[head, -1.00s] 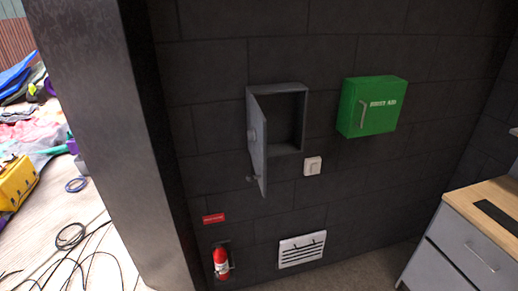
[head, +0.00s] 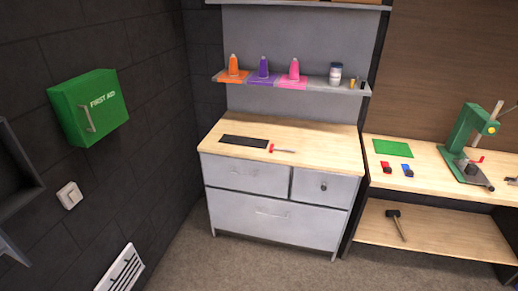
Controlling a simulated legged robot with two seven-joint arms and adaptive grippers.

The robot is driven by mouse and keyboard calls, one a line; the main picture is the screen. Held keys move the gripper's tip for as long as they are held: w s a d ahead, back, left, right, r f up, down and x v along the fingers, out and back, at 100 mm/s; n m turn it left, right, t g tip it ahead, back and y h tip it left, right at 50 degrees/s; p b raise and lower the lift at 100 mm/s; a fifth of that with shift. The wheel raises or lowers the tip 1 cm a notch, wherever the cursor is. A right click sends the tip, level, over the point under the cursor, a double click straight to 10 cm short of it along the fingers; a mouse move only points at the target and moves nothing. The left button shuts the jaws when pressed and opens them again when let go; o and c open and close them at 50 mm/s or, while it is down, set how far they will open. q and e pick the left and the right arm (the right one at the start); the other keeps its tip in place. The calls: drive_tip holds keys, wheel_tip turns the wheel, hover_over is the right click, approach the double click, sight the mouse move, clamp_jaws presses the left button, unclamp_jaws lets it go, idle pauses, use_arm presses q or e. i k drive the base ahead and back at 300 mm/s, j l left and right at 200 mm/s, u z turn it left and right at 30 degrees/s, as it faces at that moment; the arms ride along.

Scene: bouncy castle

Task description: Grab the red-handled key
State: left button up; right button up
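A small slim item with a red end and a thin pale shaft, which looks like the red-handled key (head: 282,150), lies on the wooden top of the grey drawer cabinet (head: 318,136). It lies to the right of a black mat (head: 244,141), near the top's front edge. It is too small to make out any key teeth. Neither of my grippers shows in the head view.
A shelf (head: 315,84) with orange, purple and pink bottles hangs above the cabinet. A workbench (head: 440,165) at the right holds small red and blue items and a green press (head: 465,140). A green first aid box (head: 89,107) hangs at left. The floor ahead is clear.

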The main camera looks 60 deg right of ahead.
sight(271, 147)
drive_tip(key=z, duration=2.2)
drive_tip(key=i+z, duration=0.15)
drive_tip(key=z, duration=0.4)
